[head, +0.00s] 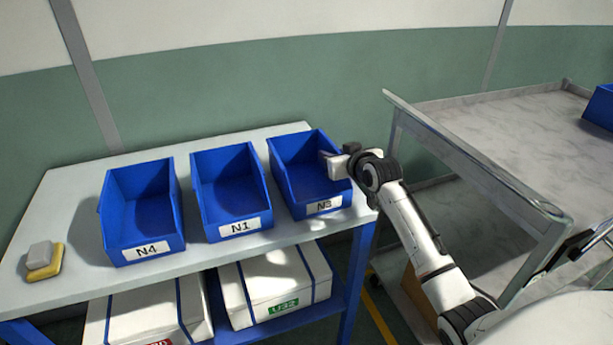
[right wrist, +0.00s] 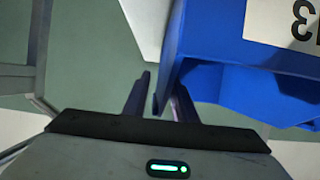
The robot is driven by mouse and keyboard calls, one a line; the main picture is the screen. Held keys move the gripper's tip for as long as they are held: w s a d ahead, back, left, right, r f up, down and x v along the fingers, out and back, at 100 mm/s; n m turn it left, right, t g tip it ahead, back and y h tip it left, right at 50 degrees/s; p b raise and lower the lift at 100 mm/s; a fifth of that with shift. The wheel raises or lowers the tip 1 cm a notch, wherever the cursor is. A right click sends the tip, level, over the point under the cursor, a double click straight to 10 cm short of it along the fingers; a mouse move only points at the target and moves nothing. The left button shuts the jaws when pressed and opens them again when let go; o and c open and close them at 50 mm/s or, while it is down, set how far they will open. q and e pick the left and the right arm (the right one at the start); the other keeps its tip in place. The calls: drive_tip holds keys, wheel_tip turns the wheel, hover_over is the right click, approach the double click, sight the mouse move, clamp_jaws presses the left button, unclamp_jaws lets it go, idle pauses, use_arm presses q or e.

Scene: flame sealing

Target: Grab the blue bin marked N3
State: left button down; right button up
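The blue bin marked N3 (head: 284,187) is the rightmost of three open bins on the white-topped table (head: 75,200); its label faces the front. In the right wrist view the bin (right wrist: 200,45) fills the upper right, its label upside down and cut off. My right gripper (head: 335,160) is at the bin's right wall, near the rim. In the wrist view its narrowly parted fingers (right wrist: 158,100) are either side of the wall's edge, with a small gap beside the left finger. One finger is partly hidden by the bin. My left gripper is out of view.
Blue bins N1 (head: 240,229) and N4 (head: 153,250) stand left of N3. A grey and yellow block (head: 43,262) lies at the table's left. White boxes (head: 262,283) are on the shelf below. A grey cart (head: 480,160) stands to the right, close to my right arm.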

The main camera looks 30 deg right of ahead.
drive_tip(key=shift+r, duration=0.1)
clamp_jaws()
